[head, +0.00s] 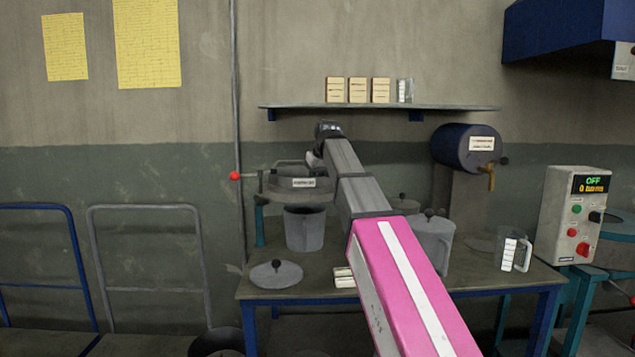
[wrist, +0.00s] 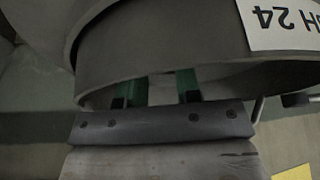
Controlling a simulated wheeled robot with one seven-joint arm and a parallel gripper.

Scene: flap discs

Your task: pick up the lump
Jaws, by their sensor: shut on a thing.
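My gripper (head: 315,158) reaches the labelled grey pan at the back left of the workbench in the head view, where its jaws are too small to read. In the wrist view its two green fingers (wrist: 162,88) stand apart above a dark screwed bar. Their tips are hidden behind the curved grey wall of the pan (wrist: 160,50). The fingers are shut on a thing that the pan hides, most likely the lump. I cannot make out the lump itself in either view.
The labelled pan (head: 275,184) sits close over a grey bucket (head: 304,230). A glass mug (head: 515,250) stands farther right. A shelf (head: 450,107) hangs above.

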